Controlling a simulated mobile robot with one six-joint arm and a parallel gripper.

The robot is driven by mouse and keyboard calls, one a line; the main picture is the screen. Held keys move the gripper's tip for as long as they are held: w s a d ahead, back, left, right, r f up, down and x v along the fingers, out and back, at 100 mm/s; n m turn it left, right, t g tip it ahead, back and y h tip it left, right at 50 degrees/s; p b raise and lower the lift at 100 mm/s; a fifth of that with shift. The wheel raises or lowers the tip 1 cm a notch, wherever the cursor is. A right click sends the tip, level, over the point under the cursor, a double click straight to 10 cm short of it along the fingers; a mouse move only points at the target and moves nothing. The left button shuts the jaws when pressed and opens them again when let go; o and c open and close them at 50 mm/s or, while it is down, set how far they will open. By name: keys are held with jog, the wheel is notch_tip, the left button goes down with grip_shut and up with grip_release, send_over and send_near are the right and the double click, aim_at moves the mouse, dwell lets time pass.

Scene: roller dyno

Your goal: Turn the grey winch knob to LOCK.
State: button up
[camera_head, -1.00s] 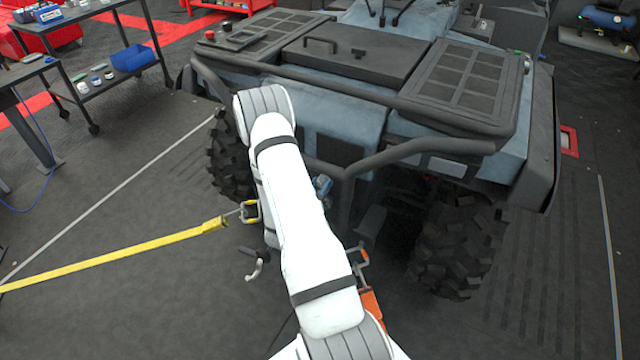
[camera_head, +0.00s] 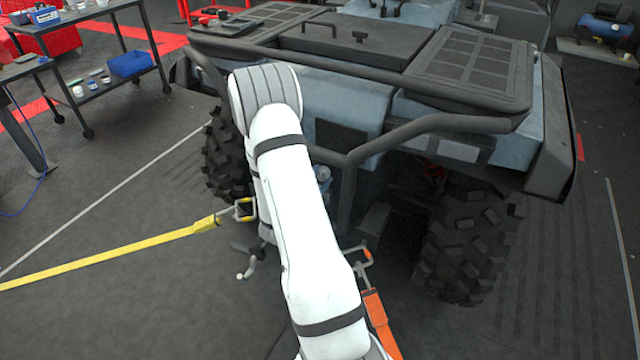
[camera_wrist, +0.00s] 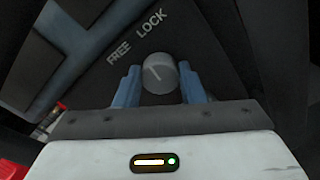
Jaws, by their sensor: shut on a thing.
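The grey winch knob (camera_wrist: 159,73) sits on a dark panel in the wrist view. The words FREE (camera_wrist: 118,53) and LOCK (camera_wrist: 152,23) are printed on the panel above it. A thin pointer line on the knob's face slants to the upper left; which word it marks is hard to tell. My gripper (camera_wrist: 159,84) has its two blue fingers on either side of the knob and is shut on it. In the head view my white arm reaches to the front of the vehicle (camera_head: 355,95) and hides the knob.
A yellow strap (camera_head: 110,258) runs from a hook by the front left wheel (camera_head: 225,160) to the left. An orange strap (camera_head: 380,322) lies right of my arm. Black bumper bars (camera_head: 430,125) surround the work spot. A tool cart (camera_head: 95,80) stands at upper left.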

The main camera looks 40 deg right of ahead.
jog(key=m+b, duration=0.7)
jog(key=b, duration=0.3)
jog(key=shift+w+a, duration=0.1)
jog(key=shift+w, duration=0.05)
jog(key=shift+r+m, duration=0.1)
jog(key=shift+m, duration=0.2)
jog(key=o, duration=1)
jog(key=p+v, duration=0.1)
jog(key=v, duration=0.7)
